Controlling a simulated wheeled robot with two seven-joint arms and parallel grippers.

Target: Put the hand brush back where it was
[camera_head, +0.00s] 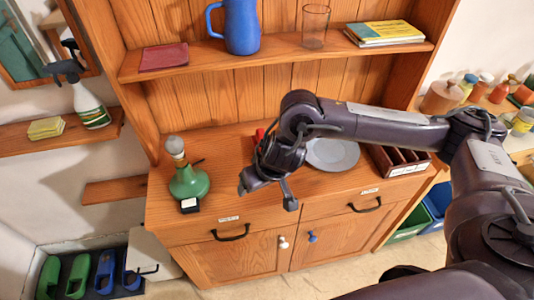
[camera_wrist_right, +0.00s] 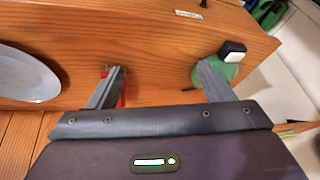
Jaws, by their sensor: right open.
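I cannot make out a whole hand brush in either view. A small red thing (camera_head: 260,135) shows on the dresser top behind my right gripper, mostly hidden by it. In the right wrist view a red piece (camera_wrist_right: 123,90) shows beside the left finger; I cannot tell whether it is part of the brush. My right gripper (camera_head: 267,193) is over the front of the dresser top, fingers apart, with bare wood between them in the right wrist view (camera_wrist_right: 160,82). My left gripper is out of view.
On the wooden dresser top (camera_head: 230,150) stand a green round-bodied object (camera_head: 188,184) with a small black-and-white block (camera_head: 189,205), a grey plate (camera_head: 333,153) and a divided wooden box (camera_head: 398,160). The shelf above holds a blue jug (camera_head: 240,27), a glass (camera_head: 314,27) and books (camera_head: 386,33).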

